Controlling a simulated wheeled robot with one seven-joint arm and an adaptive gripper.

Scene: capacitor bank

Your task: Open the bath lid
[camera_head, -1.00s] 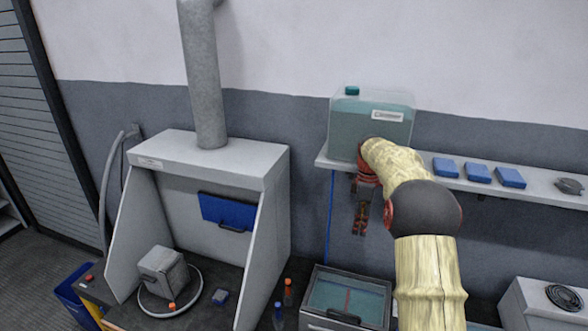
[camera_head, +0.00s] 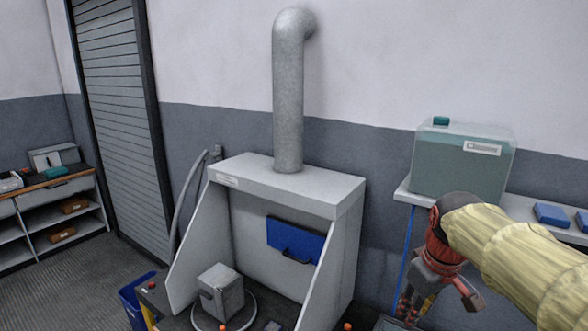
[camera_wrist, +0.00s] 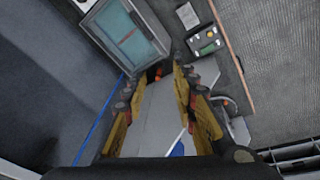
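The bath (camera_wrist: 92,24) is a grey-framed box at the upper left of the wrist view. Its lid (camera_wrist: 125,38) is a see-through pane over teal liquid and looks shut. In the head view only a corner of the bath shows at the bottom edge, beside my arm. My gripper (camera_wrist: 160,75) is open and empty, its fingers apart on either side of the wrist view's middle. The bath lies beyond the fingertips and to their left, not between them. In the head view my gripper (camera_head: 418,300) hangs low at the lower right, below the shelf.
A fume hood (camera_head: 290,185) with a blue sash panel (camera_head: 293,240) stands left of my gripper. A teal tank (camera_head: 460,165) sits on the wall shelf above my arm. A grey box (camera_head: 220,292) stands in the hood. A control box (camera_wrist: 206,40) shows near the bath.

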